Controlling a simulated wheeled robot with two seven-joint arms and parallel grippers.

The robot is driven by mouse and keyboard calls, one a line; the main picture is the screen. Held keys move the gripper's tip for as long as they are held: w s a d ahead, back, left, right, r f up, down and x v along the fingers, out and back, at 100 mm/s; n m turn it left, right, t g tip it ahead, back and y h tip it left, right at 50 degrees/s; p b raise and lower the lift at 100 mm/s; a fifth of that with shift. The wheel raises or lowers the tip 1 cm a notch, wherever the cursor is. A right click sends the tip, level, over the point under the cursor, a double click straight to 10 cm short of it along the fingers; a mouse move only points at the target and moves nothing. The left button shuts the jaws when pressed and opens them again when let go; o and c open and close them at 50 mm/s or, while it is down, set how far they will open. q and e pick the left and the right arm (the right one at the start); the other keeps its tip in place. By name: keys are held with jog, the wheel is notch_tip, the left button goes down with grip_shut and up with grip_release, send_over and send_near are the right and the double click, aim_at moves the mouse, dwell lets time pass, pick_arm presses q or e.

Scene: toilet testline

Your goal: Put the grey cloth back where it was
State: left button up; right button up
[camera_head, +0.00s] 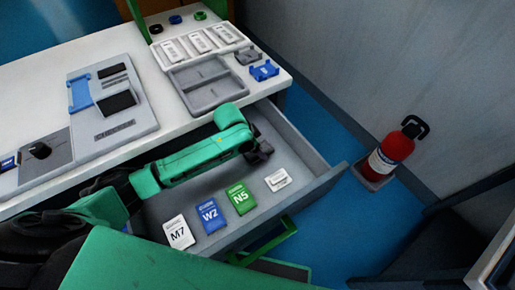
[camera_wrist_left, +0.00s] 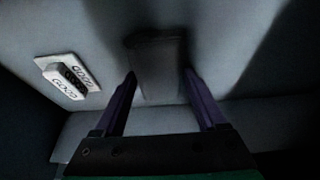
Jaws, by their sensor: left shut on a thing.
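The grey cloth (camera_wrist_left: 158,68) shows in the left wrist view as a dark grey, roughly rectangular piece between my finger tips, close to the pale drawer floor. Whether it touches the floor is hard to tell in the dark. My left gripper (camera_head: 262,150) reaches into the open drawer (camera_head: 315,175) near its right end; in the left wrist view the gripper (camera_wrist_left: 160,85) is shut on the cloth. In the head view the cloth cannot be made out apart from the dark gripper. My right gripper is not in view.
In the drawer lie a white M7 card (camera_head: 178,232), a blue W2 card (camera_head: 210,215), a green N5 card (camera_head: 240,198) and a small white block (camera_head: 278,180). A grey tray (camera_head: 207,92) stands on the table above. A red extinguisher (camera_head: 390,157) stands right.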

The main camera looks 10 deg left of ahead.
pick_arm(q)
jog(key=o, duration=1.1)
jog(key=shift+o, duration=0.2)
jog(key=shift+r, duration=0.1)
jog(key=p+v, duration=0.2)
jog(key=v, duration=1)
jog(key=shift+r, duration=0.1)
